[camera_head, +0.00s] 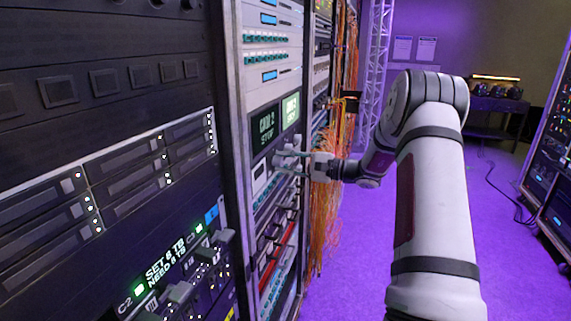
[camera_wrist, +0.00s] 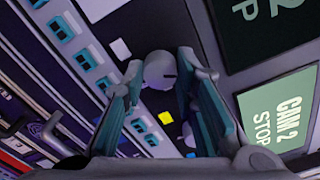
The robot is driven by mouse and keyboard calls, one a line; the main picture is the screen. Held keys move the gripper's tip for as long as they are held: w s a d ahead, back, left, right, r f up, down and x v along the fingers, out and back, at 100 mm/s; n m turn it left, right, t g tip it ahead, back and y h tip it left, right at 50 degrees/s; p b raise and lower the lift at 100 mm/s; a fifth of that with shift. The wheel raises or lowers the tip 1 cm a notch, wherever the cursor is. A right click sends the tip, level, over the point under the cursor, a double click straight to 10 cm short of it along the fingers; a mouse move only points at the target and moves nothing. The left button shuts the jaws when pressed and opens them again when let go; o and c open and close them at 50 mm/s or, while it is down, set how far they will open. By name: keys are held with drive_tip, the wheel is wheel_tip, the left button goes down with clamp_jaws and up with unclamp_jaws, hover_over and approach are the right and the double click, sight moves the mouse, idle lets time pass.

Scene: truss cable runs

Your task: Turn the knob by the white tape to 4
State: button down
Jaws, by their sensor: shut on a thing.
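My gripper (camera_wrist: 162,72) is at the rack panel, its two teal-padded fingers shut on a round grey knob (camera_wrist: 161,71). A small white square (camera_wrist: 121,48), which looks like the white tape, sits just left of the knob in the wrist view. In the head view my gripper (camera_head: 290,162) reaches the panel below two displays and hides the knob there. A lit green display (camera_wrist: 279,112) reads CAM 2 STOP. I cannot read the knob's setting or any scale numbers.
A dark display (camera_head: 264,128) sits beside the lit one (camera_head: 290,109) above my gripper. Orange cables (camera_head: 328,210) hang at the rack's right side. A drive bay (camera_head: 130,180) fills the near left. The purple floor (camera_head: 350,260) is open to the right.

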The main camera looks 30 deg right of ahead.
drive_tip(key=m, duration=0.6)
drive_tip(key=shift+m+p, duration=0.3)
drive_tip(key=shift+p, duration=0.05)
drive_tip(key=m+p, duration=0.1)
drive_tip(key=m, duration=0.5)
drive_tip(key=m+p, duration=0.1)
drive_tip(key=m, duration=0.5)
drive_tip(key=shift+m, duration=0.3)
drive_tip(key=m, duration=0.5)
drive_tip(key=shift+p, duration=0.4)
drive_tip(key=shift+m, duration=0.3)
drive_tip(key=c, duration=1.3)
unclamp_jaws()
